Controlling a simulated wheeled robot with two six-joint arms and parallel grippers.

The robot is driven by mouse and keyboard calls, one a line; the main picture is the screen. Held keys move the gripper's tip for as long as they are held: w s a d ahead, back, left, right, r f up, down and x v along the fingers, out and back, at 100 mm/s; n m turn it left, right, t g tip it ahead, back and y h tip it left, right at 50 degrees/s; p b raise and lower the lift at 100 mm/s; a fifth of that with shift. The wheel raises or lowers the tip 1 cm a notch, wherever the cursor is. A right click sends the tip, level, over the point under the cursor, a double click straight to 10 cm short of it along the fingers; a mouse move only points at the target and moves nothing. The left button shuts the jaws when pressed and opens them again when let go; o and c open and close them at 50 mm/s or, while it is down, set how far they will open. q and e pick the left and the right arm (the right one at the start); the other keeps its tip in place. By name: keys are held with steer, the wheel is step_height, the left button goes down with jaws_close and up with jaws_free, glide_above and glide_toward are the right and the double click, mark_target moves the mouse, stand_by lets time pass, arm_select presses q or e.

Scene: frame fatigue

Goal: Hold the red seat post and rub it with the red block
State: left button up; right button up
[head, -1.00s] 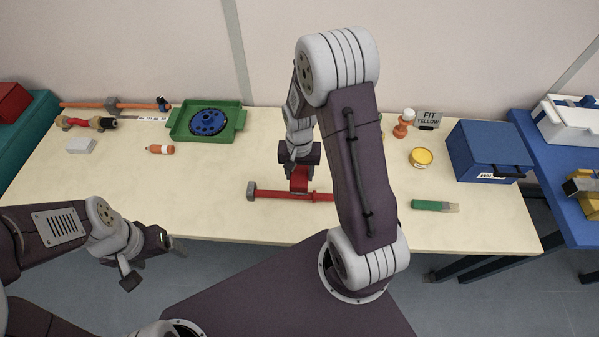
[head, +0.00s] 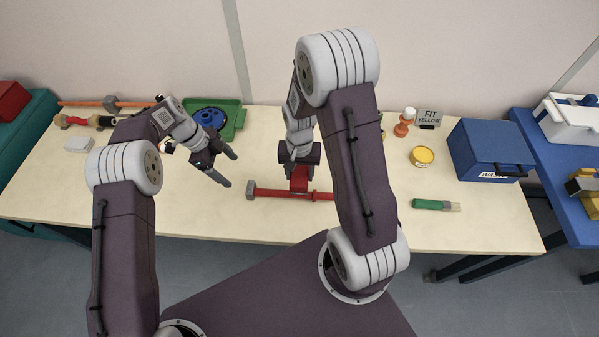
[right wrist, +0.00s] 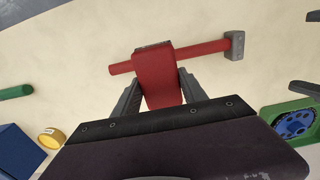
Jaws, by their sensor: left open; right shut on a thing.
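The red seat post (head: 267,194) lies on the table in the middle, with a grey clamp-like block (head: 250,190) at its left end. My right gripper (head: 299,178) is shut on the red block (head: 299,184), directly over the post; the block also shows between the fingers in the right wrist view (right wrist: 156,78). There the block covers part of the post (right wrist: 200,49). It looks close to the post, but I cannot tell if they touch. My left gripper (head: 227,169) is open and empty, above the table to the left of the post's grey end.
A green tray (head: 239,117) with a blue chainring (head: 210,117) stands behind my left gripper. A green-handled brush (head: 430,204), yellow tin (head: 422,156) and blue box (head: 487,150) are to the right. The table front left of the post is clear.

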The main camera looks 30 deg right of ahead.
mark_target(249, 187)
arm_select(q)
steer(key=b+x, duration=0.1)
steer(key=x, duration=0.3)
steer(key=b+x, duration=0.2)
steer(key=x, duration=0.2)
steer(key=b+x, duration=0.2)
steer(key=x, duration=0.2)
steer(key=shift+s+d+f, duration=0.2)
steer(key=shift+s+f, duration=0.1)
steer(key=shift+s, duration=0.15)
arm_select(e)
step_height(249, 187, down, 5)
steer(key=shift+r, duration=0.1)
arm_select(q)
jaws_close()
jaws_free()
steer(key=shift+r, duration=0.15)
